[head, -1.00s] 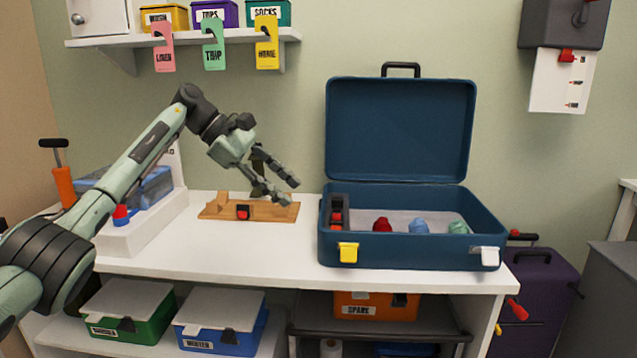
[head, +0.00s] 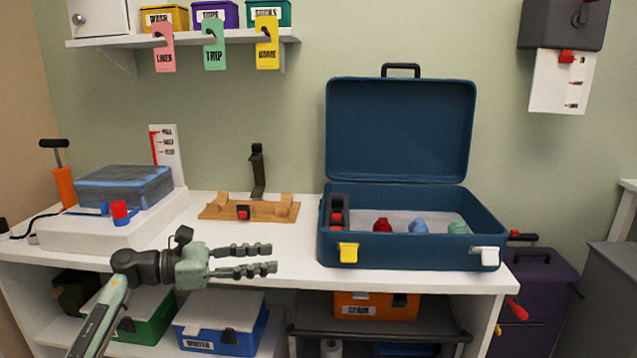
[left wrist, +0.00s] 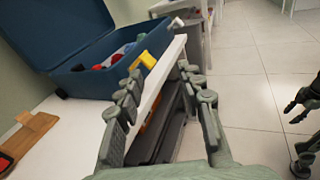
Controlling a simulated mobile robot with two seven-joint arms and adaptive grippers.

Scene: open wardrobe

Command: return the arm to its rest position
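My left gripper (head: 273,258) is in front of the white counter's front edge, left of the suitcase, pointing right. Its two fingers are apart with nothing between them; the left wrist view also shows the empty gap (left wrist: 165,68). My left arm (head: 97,325) comes up from the bottom left. Part of what looks like my right gripper (left wrist: 303,125) shows at the right edge of the left wrist view, cut off by the frame, over the floor. The right arm is not in the head view.
An open blue suitcase (head: 335,255) holding several small items stands on the white counter (head: 275,235). A wooden stand (head: 215,211) and a white scale-like base (head: 60,238) are behind the gripper. Green (head: 155,327) and blue (head: 222,342) boxes sit below. The floor (left wrist: 255,90) is clear.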

